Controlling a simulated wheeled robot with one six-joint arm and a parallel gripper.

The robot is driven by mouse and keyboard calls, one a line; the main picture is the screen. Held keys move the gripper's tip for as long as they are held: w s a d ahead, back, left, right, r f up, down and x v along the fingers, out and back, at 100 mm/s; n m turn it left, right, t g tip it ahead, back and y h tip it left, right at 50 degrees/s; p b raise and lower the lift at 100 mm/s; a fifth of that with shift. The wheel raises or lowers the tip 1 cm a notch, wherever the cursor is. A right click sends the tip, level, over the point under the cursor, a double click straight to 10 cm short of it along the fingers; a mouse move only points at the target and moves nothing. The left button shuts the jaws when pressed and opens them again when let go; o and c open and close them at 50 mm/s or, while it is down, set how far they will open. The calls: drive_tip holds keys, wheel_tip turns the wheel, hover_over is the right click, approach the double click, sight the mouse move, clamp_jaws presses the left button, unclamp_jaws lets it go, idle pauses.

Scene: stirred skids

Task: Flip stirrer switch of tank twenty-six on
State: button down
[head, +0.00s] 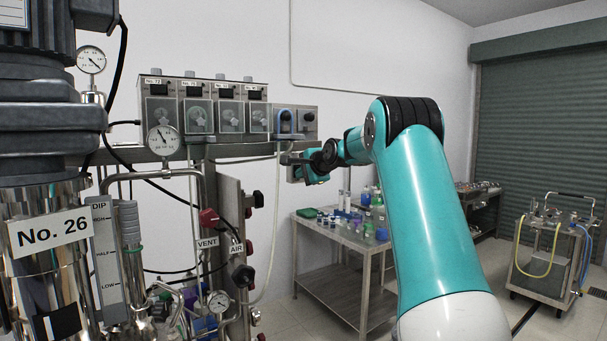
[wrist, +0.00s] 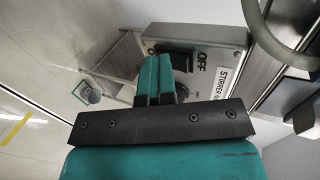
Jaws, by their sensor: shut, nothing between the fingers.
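The tank labelled No. 26 (head: 50,232) stands at the left of the head view. In the wrist view, a grey switch box (wrist: 208,36) carries a white label starting "STIRRER" (wrist: 229,79) and an OFF mark (wrist: 202,62). A black switch knob (wrist: 181,60) sits on the box, partly hidden by my fingers. My gripper's teal fingers (wrist: 154,72) are shut and empty, right beside the knob. I cannot tell whether they touch it. In the head view my gripper (head: 303,170) is small at the end of the arm, and the knob cannot be made out.
Pipes, gauges and red and black valve handles (head: 208,218) crowd the skid right of the tank. A row of grey control boxes (head: 200,112) stands on the rail behind. A steel table (head: 345,238) with bottles is beyond the arm, and a cart (head: 545,262) stands far right.

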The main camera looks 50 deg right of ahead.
drive_tip(key=shift+r, duration=0.15)
drive_tip(key=shift+w+r+p, duration=0.1)
drive_tip(key=shift+r+p, duration=0.65)
drive_tip(key=shift+r, duration=0.1)
drive_tip(key=shift+f, duration=0.1)
drive_tip(key=f+b+v, duration=0.1)
drive_tip(key=b+v, duration=0.5)
drive_tip(key=v, duration=0.8)
drive_tip(key=shift+a, duration=0.1)
